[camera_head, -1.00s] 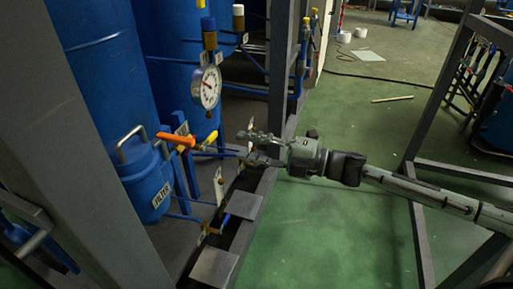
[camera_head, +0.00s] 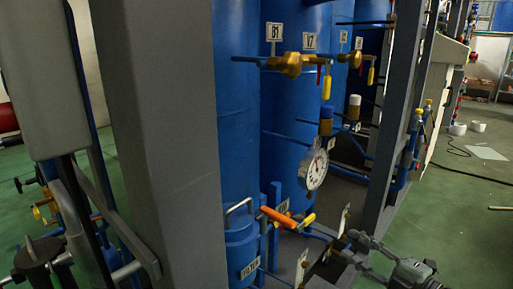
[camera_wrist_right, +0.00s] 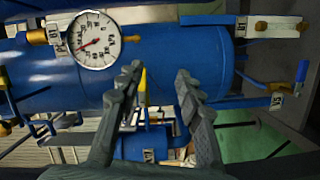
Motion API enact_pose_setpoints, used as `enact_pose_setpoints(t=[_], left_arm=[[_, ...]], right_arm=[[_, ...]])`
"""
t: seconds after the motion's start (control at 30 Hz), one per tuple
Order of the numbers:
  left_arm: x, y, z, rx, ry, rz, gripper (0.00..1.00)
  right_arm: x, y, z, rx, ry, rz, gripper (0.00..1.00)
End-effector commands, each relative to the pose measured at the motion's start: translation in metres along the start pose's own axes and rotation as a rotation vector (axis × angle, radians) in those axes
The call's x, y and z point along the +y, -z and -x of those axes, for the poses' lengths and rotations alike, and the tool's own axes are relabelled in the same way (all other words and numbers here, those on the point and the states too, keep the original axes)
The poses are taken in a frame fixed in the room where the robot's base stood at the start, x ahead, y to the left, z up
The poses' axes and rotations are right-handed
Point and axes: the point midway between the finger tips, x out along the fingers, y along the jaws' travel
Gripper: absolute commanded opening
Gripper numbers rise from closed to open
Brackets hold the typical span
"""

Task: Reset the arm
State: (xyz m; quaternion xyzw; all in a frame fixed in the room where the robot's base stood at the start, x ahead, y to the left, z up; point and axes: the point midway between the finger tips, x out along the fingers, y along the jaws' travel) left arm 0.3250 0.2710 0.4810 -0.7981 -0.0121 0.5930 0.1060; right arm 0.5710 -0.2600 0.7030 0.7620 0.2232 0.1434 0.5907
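My right arm enters at the lower right in the head view, with its gripper (camera_head: 356,248) near the low pipework, right of the orange-handled valve (camera_head: 287,216). In the right wrist view its two ridged grey fingers (camera_wrist_right: 159,74) stand apart with nothing between them. Beyond them are blue vessels and pipes. I cannot tell from the head view whether a finger touches the pipework.
A pressure gauge (camera_head: 316,169) hangs above the right gripper, and it shows in the wrist view (camera_wrist_right: 96,39). A blue filter housing (camera_head: 241,249), brass valves (camera_head: 291,64) and grey frame posts (camera_head: 155,120) crowd this side. Green floor (camera_head: 450,225) is open at the right.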

Motion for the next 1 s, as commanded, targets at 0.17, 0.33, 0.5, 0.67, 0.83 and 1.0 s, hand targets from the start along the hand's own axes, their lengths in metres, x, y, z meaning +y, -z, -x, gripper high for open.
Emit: enact_pose_setpoints(t=[0.17,0.33,0.5,0.67,0.83,1.0], left_arm=[[0.004,-0.003,-0.02,-0.014,-0.01,-0.001,0.74],[0.006,-0.006,-0.031,-0.02,-0.017,0.0,0.74],[0.008,-0.008,-0.039,-0.023,-0.022,0.0,0.74],[0.009,-0.009,-0.042,-0.024,-0.024,0.0,0.74],[0.009,-0.009,-0.044,-0.025,-0.025,0.001,0.74],[0.009,-0.01,-0.044,-0.025,-0.025,0.001,0.74]], right_arm=[[-0.091,-0.045,0.03,-0.496,0.068,-0.454,0.36],[-0.196,-0.04,0.102,-0.937,0.207,-0.849,0.36],[-0.265,0.003,0.163,-1.233,0.348,-1.106,0.36],[-0.292,0.033,0.194,-1.371,0.428,-1.216,0.36],[-0.297,0.041,0.201,-1.405,0.449,-1.239,0.36],[-0.297,0.04,0.201,-1.403,0.449,-1.236,0.36]])
